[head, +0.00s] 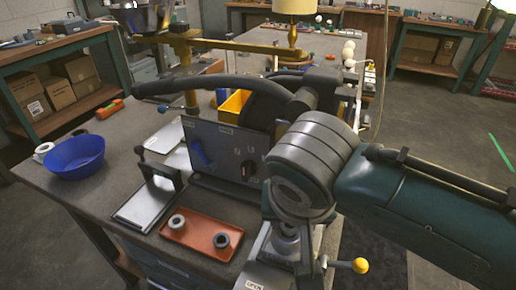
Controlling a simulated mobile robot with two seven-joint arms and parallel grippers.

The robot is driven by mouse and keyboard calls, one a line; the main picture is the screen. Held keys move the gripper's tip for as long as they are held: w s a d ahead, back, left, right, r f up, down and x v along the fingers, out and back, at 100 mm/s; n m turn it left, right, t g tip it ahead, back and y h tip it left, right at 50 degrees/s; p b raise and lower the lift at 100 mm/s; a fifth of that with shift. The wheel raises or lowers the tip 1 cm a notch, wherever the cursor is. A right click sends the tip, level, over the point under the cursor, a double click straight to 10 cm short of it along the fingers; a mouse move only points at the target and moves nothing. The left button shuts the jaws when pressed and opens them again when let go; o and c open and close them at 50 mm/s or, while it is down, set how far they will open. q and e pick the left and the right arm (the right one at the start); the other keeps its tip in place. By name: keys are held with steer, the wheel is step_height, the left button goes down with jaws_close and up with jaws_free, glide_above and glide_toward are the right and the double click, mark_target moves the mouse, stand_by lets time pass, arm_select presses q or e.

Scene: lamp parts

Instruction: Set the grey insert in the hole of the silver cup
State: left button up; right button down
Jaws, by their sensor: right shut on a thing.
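My right gripper (286,250) points down at the front of the bench, below the thick grey wrist of my right arm. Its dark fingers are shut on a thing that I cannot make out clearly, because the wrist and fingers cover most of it. A silver rounded part (288,243), which looks like the silver cup, shows between and under the fingers. I cannot tell whether the grey insert is in the grip or how it sits against the hole. My left gripper is not in view.
An orange-red tray (200,246) left of the gripper holds a pale ring (177,222) and a dark grey ring (222,240). A yellow-knobbed lever (360,265) sticks out right of the gripper. A panel box (218,150) stands behind. A blue bowl (75,159) sits left.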

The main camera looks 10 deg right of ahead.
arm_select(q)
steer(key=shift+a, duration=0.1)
arm_select(e)
steer(key=shift+f, duration=0.25)
stand_by(0.3)
steer(key=shift+c, duration=2)
jaws_free()
